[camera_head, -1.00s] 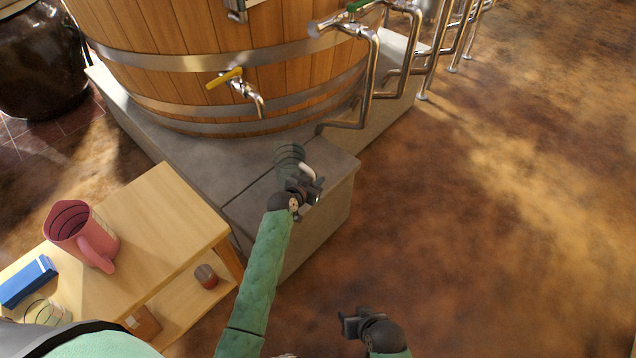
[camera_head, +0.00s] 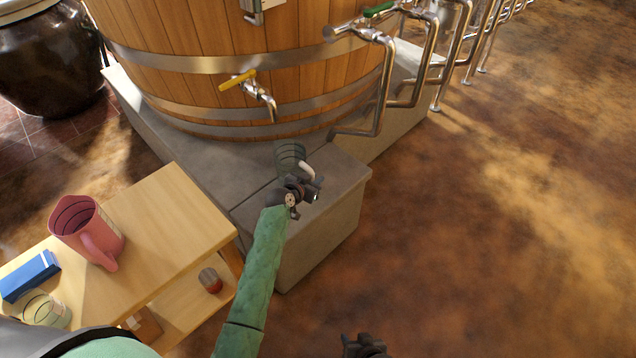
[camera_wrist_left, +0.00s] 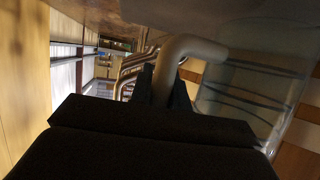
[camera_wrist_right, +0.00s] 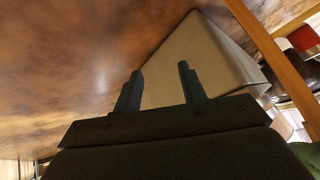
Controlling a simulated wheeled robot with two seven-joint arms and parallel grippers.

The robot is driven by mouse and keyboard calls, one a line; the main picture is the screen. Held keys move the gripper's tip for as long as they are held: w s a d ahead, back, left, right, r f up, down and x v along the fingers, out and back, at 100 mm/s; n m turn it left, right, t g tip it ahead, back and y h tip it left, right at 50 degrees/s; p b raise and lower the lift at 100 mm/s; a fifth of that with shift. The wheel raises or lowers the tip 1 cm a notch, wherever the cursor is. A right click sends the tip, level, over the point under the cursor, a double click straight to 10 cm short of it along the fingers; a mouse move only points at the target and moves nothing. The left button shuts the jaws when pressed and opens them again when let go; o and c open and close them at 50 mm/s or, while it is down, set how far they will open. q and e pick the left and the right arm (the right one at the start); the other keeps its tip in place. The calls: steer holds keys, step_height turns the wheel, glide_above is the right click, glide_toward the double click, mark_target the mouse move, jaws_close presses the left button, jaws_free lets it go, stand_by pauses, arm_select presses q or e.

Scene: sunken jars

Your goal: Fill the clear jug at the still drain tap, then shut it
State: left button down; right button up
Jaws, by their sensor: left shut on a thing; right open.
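The clear jug (camera_head: 290,154) is see-through with dark bands and a pale handle (camera_head: 307,171). It is at the stone ledge, below and a little right of the drain tap; I cannot tell whether it touches the stone. My left gripper (camera_head: 312,184) is shut on the jug's handle, which also shows in the left wrist view (camera_wrist_left: 188,50) with the clear wall (camera_wrist_left: 255,95) beside it. The drain tap (camera_head: 256,92) on the wooden vat has a yellow lever (camera_head: 238,79) and a downturned spout. No stream shows. My right gripper (camera_wrist_right: 160,88) is open and empty, low over the floor.
The wooden vat (camera_head: 200,35) stands on a stone plinth (camera_head: 330,190). Metal pipes (camera_head: 384,85) with a green-handled valve (camera_head: 379,10) rise at its right. A wooden table (camera_head: 165,215) at left holds a pink jug (camera_head: 85,230), a blue box (camera_head: 30,276) and a glass (camera_head: 45,309). Open floor lies right.

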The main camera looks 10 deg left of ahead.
arm_select(q)
steer(key=a, duration=0.1)
steer(key=w+a+b, duration=0.1)
steer(key=w, duration=0.1)
steer(key=shift+a+f+b, duration=0.25)
steer(key=shift+a+b, duration=0.15)
steer(key=shift+w+a, duration=0.25)
steer(key=shift+a, duration=0.05)
steer(key=shift+w+a+f+b, duration=0.1)
steer(key=shift+a+f+b, duration=0.1)
steer(key=shift+b, duration=0.15)
steer(key=shift+d+f, duration=0.1)
steer(key=shift+f, duration=0.45)
arm_select(e)
step_height(320, 180, down, 7)
steer(key=shift+s+t, duration=0.3)
steer(key=shift+s, duration=0.05)
steer(key=shift+d, duration=0.1)
arm_select(q)
steer(key=shift+f+b, duration=0.2)
steer(key=shift+b, duration=0.15)
arm_select(e)
steer(key=shift+s+f, duration=0.1)
steer(key=shift+f, duration=0.05)
arm_select(q)
steer(key=c, duration=1.3)
jaws_free()
arm_select(e)
steer(key=shift+s, duration=0.1)
